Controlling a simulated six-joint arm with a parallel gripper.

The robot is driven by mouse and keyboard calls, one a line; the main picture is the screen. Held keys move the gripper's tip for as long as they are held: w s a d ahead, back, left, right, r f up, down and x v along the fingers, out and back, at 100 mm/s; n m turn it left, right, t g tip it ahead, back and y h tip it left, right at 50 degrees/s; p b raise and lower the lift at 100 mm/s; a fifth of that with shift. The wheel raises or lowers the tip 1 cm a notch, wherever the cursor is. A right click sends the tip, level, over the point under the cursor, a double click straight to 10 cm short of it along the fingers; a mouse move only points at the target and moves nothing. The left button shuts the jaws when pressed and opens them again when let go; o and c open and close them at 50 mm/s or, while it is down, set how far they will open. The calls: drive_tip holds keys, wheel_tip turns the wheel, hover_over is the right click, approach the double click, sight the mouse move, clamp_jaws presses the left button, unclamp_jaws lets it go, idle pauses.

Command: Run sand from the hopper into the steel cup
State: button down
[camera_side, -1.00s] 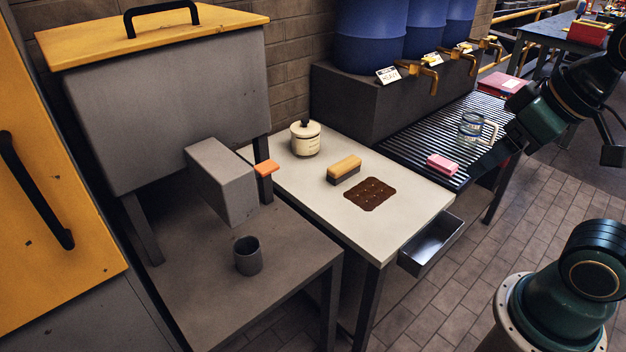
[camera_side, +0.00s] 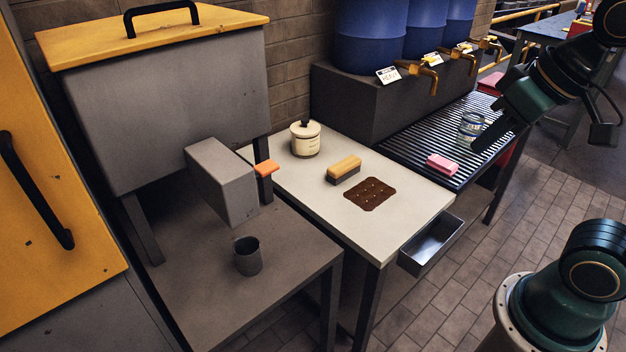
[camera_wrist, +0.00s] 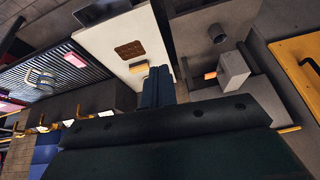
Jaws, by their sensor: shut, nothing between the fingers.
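The sand hopper (camera_side: 165,110) is a grey box with a yellow lid at the left in the side view. Its grey spout (camera_side: 222,182) has an orange tab (camera_side: 267,168) on its right side. The steel cup (camera_side: 247,256) stands upright on the grey bench in front of and below the spout. In the wrist view the cup (camera_wrist: 217,33) and the orange tab (camera_wrist: 210,75) show at the upper right. My gripper (camera_side: 478,146) is above the right end of the slatted rack, far from hopper and cup. In the wrist view its fingers (camera_wrist: 157,85) are together and empty.
A pink block (camera_side: 441,164) and a glass mug (camera_side: 470,128) are on the rack. Blue barrels (camera_side: 370,35) stand behind.

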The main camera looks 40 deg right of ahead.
drive_tip(key=w+a+r+m+g, duration=0.1)
drive_tip(key=w+a+r+m, duration=0.1)
drive_tip(key=w+r+m, duration=0.45)
drive_tip(key=m+g, duration=0.4)
drive_tip(key=m, duration=0.7)
hover_over(268, 165)
wheel_tip(268, 165, down, 6)
drive_tip(key=shift+f, duration=0.25)
wheel_tip(268, 165, down, 14)
drive_tip(key=shift+r, duration=0.15)
idle(0.4)
